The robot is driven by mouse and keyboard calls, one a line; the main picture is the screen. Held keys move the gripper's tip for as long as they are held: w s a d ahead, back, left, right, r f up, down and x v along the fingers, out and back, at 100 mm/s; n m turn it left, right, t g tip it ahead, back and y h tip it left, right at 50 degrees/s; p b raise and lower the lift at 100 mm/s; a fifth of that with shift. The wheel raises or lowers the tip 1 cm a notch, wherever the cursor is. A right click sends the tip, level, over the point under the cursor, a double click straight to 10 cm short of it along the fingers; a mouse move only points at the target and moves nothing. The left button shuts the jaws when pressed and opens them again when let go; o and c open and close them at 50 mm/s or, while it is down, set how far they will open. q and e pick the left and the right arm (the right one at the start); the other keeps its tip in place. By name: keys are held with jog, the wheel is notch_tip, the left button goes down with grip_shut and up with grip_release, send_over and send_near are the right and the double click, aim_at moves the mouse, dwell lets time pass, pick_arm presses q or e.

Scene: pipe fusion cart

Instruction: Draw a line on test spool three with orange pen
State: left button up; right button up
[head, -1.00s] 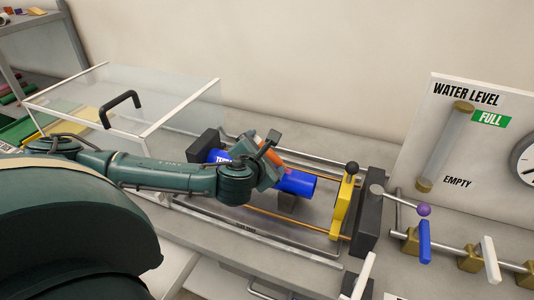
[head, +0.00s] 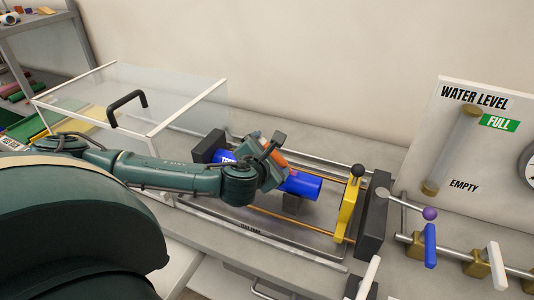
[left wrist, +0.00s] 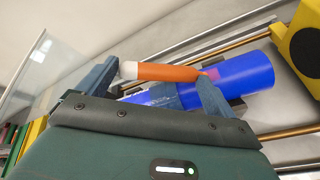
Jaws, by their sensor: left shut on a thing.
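The test spool, a blue cylinder (head: 306,187), lies in the clamp fixture with white lettering at its left end, mostly hidden by my arm, so its number cannot be read. It also shows in the left wrist view (left wrist: 243,76). My left gripper (head: 270,157) is over the spool, shut on the orange pen (left wrist: 165,72). The pen lies across between the fingers, its white end at the left and its other end close to a pink patch on the spool. Whether it touches the spool I cannot tell. My right gripper is not in view.
A yellow clamp plate (head: 347,208) and a dark end block (head: 373,214) stand right of the spool, on rails. A clear box with a black handle (head: 127,100) is at the left. Blue-handled and white-handled valves (head: 430,245) and a water level board (head: 470,135) are at the right.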

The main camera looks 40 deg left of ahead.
pick_arm(q)
jog(key=shift+d, duration=0.25)
jog(key=shift+w+d, duration=0.15)
jog(key=shift+d, duration=0.15)
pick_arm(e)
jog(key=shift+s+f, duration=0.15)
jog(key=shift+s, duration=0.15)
pick_arm(q)
jog(key=shift+a, duration=0.25)
jog(key=shift+a, duration=0.25)
jog(key=shift+s+a, duration=0.2)
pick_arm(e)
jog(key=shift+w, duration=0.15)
pick_arm(q)
jog(key=shift+a, duration=0.25)
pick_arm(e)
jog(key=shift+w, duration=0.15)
pick_arm(q)
jog(key=shift+d, duration=0.2)
jog(key=shift+d, duration=0.25)
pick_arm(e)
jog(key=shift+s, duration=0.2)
